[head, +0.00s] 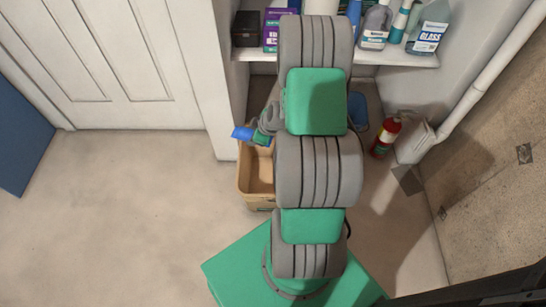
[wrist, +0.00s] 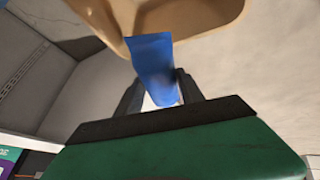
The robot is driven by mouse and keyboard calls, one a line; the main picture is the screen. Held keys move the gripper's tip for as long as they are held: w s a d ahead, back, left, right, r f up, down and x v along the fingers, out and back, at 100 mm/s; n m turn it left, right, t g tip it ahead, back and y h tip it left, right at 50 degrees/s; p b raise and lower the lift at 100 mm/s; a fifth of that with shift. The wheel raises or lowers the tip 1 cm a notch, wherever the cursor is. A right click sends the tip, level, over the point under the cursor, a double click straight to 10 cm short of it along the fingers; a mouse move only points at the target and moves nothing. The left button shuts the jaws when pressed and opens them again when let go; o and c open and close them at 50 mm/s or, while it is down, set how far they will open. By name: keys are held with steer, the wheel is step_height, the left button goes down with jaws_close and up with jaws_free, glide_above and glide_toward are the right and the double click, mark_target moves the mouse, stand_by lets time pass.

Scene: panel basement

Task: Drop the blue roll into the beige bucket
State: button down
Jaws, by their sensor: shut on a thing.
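The blue roll (head: 242,133) shows at the left of my arm in the head view, over the far end of the bucket. In the wrist view the blue roll (wrist: 153,67) is between the two dark fingers of my gripper (wrist: 160,90), which is shut on it. The beige bucket (head: 243,182) stands on the floor left of my arm, partly hidden by the arm. Its rim (wrist: 118,22) is at the top of the wrist view, and the roll's far end overlaps it there.
A white shelf (head: 388,57) with several bottles and boxes is at the back. A red fire extinguisher (head: 385,137) stands right of my arm near a white pipe (head: 480,85). A white door (head: 110,60) is at back left. The floor at left is clear.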

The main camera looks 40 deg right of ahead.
steer(key=d+f+n+b, duration=0.1)
steer(key=d+f+b, duration=0.3)
steer(key=f, duration=0.4)
steer(key=d+f+b, duration=0.3)
steer(key=f+b, duration=0.1)
steer(key=f, duration=0.4)
steer(key=shift+s+d+n+y, duration=0.4)
steer(key=c, duration=0.7)
jaws_free()
steer(key=shift+o, duration=0.2)
steer(key=p+v, duration=0.3)
steer(key=v, duration=0.4)
steer(key=shift+r, duration=0.35)
steer(key=shift+s, duration=0.1)
